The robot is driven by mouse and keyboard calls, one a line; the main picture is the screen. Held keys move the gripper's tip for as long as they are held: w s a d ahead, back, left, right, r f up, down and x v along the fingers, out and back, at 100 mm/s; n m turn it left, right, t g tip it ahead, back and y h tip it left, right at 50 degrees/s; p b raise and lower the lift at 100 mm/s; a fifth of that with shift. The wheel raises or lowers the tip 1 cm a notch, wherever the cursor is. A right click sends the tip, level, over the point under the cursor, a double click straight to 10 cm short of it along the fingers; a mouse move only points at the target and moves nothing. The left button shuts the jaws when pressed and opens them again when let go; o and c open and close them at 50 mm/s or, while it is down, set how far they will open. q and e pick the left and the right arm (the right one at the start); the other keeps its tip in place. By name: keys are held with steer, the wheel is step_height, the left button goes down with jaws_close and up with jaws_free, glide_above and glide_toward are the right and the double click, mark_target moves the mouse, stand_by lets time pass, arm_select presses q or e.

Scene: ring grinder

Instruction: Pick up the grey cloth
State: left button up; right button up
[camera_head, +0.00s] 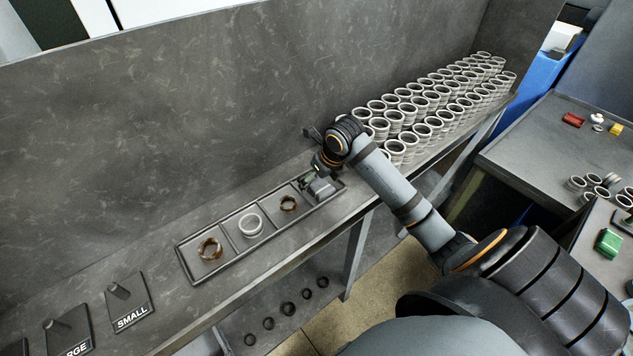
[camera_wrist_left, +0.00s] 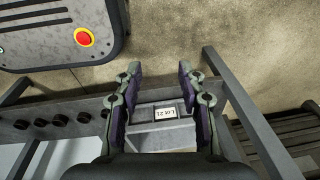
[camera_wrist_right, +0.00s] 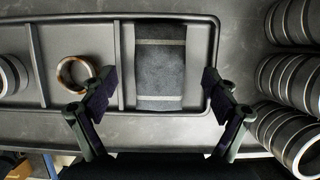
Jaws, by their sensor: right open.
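The grey cloth (camera_wrist_right: 160,60) lies folded in the end compartment of the dark tray (camera_wrist_right: 30,20), with lighter stripes across it. In the head view the cloth (camera_head: 322,189) is in the tray's right-hand compartment, partly hidden by my right gripper (camera_head: 312,180). In the right wrist view my right gripper (camera_wrist_right: 160,82) is open, one finger on each side of the cloth, with nothing held. My left gripper (camera_wrist_left: 160,68) is open and empty in its own wrist view, away from the cloth; it does not show in the head view.
The tray's other compartments hold a brown ring (camera_head: 289,203), a silver ring (camera_head: 250,224) and another brown ring (camera_head: 209,248). Many stacked metal rings (camera_head: 430,105) stand close right of the tray. A SMALL post stand (camera_head: 130,302) is at left. A wall rises behind.

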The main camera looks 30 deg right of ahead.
steer(key=shift+w+f, duration=0.2)
steer(key=shift+f, duration=0.1)
steer(key=c, duration=1.1)
arm_select(q)
steer(key=shift+s, duration=0.55)
